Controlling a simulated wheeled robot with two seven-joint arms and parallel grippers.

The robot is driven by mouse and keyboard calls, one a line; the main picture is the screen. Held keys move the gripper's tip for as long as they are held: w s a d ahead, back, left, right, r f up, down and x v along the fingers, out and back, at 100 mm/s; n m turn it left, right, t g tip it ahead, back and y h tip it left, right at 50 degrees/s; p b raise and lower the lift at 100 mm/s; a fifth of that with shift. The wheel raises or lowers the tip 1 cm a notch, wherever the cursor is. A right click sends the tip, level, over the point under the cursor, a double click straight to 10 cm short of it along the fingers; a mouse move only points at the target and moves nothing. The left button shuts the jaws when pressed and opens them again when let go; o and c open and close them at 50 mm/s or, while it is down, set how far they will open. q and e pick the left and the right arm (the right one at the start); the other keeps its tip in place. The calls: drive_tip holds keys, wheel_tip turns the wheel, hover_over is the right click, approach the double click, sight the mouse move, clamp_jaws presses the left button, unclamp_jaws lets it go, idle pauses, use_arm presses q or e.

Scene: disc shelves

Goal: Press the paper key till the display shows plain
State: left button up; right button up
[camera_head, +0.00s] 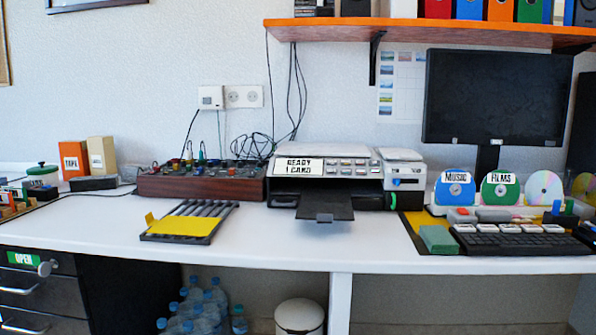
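The printer (400,155) stands on the desk against the wall. Its white display (298,166) reads "READY 1 CARD". A panel of several small light keys (353,167) sits to the right of the display. The key labels are too small to read, so I cannot tell which one is the paper key. The dark output tray (326,206) sticks out at the front and looks empty. Neither of my grippers is in view.
A black rack with a yellow sheet (180,225) lies left of the printer, near a brown control box (200,181). Labelled discs (454,190) and a keyboard (520,241) are to the right. An orange shelf (430,31) hangs above. The desk before the printer is clear.

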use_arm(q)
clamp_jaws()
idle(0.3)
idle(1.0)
